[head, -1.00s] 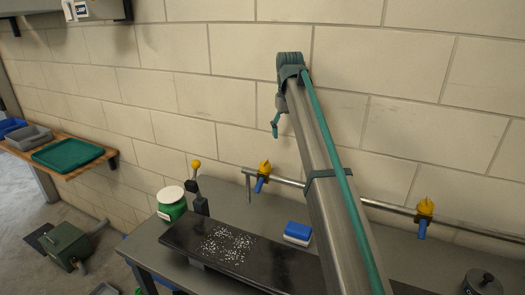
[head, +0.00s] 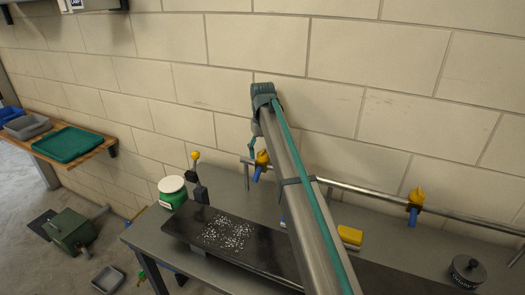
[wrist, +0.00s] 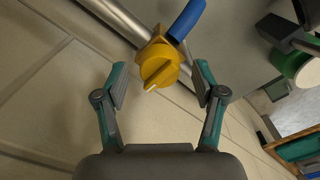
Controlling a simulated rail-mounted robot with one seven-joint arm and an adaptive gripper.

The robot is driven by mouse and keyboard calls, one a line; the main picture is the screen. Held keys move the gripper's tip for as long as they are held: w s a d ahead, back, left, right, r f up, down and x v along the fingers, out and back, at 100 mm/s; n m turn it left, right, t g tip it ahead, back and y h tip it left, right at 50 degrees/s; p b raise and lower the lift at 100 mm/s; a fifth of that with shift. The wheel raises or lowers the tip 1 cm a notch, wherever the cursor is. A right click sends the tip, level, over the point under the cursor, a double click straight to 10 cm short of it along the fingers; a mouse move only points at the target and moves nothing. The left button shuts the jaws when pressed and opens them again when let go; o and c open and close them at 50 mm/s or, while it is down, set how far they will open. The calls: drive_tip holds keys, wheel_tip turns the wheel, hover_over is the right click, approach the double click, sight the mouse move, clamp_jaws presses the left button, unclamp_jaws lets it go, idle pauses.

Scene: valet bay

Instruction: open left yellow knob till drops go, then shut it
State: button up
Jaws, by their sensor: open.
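The left yellow knob (head: 262,158) sits on the metal wall pipe with a blue spout (head: 257,174) below it. In the wrist view the yellow knob (wrist: 158,70), with a white mark on its face, lies between the two fingers, near their tips. My gripper (wrist: 161,72) is open, with a gap on each side of the knob; the head view shows only a bit of its teal finger beside the knob. A black panel (head: 275,262) on the bench carries a patch of white drops (head: 228,235); no stream from the spout can be made out.
A second yellow knob (head: 416,197) sits further right on the pipe (head: 375,189). My arm hides part of the panel.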

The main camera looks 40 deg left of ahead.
drive_tip(key=shift+f, duration=0.4)
drive_tip(key=c, duration=1.1)
drive_tip(key=shift+c, duration=0.2)
drive_tip(key=shift+m, duration=0.4)
drive_tip(key=m, duration=0.5)
drive_tip(key=shift+m, duration=0.3)
drive_tip(key=m, duration=0.5)
drive_tip(key=shift+m, duration=0.4)
